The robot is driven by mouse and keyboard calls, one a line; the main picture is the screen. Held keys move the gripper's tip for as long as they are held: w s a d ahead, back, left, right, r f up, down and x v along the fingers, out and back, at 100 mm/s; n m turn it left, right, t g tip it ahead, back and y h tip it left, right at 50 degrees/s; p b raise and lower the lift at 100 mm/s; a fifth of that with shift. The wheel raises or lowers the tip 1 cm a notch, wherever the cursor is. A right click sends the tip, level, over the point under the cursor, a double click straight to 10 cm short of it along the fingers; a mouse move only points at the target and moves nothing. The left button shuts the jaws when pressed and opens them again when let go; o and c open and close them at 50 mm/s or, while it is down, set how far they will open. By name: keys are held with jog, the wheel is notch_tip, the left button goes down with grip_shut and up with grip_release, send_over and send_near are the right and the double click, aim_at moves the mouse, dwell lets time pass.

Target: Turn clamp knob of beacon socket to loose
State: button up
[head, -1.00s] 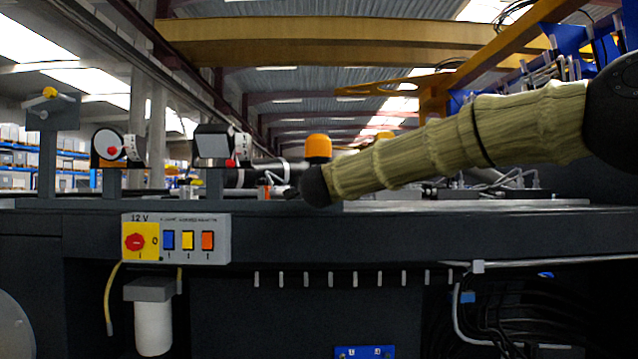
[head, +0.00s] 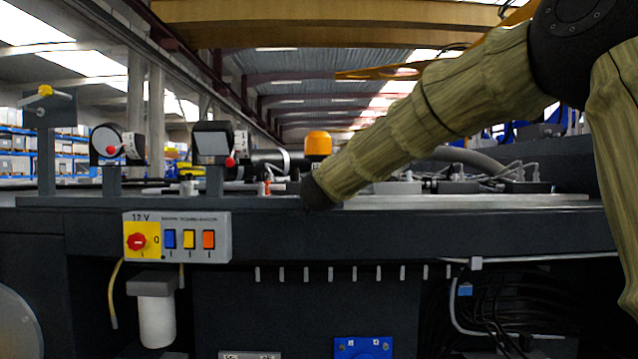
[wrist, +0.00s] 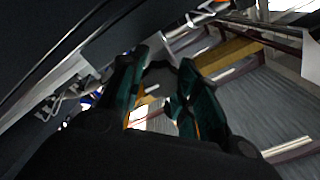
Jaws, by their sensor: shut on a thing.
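The orange beacon (head: 318,143) stands upright on the dark chassis deck, just beyond the end of my arm in the head view. Its socket and clamp knob are hidden there behind my arm. My gripper is also hidden in the head view. In the wrist view, the two dark green fingers of my gripper (wrist: 164,72) come close around a small dark piece between their tips. This fits the clamp knob, but the picture is too dark to show its shape or which way it is turned.
A 12 V switch panel (head: 177,238) with a red rotary knob is on the chassis front. Cables and hoses (head: 485,165) lie on the deck at right.

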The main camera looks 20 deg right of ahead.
jog(key=shift+f+n, duration=0.2)
jog(key=shift+n, duration=0.2)
jog(key=o, duration=1)
jog(key=shift+r, duration=0.1)
jog(key=v, duration=1.1)
jog(key=shift+s, duration=0.3)
jog(key=shift+s+a, duration=0.15)
jog(key=shift+s, duration=0.05)
jog(key=shift+w, duration=0.1)
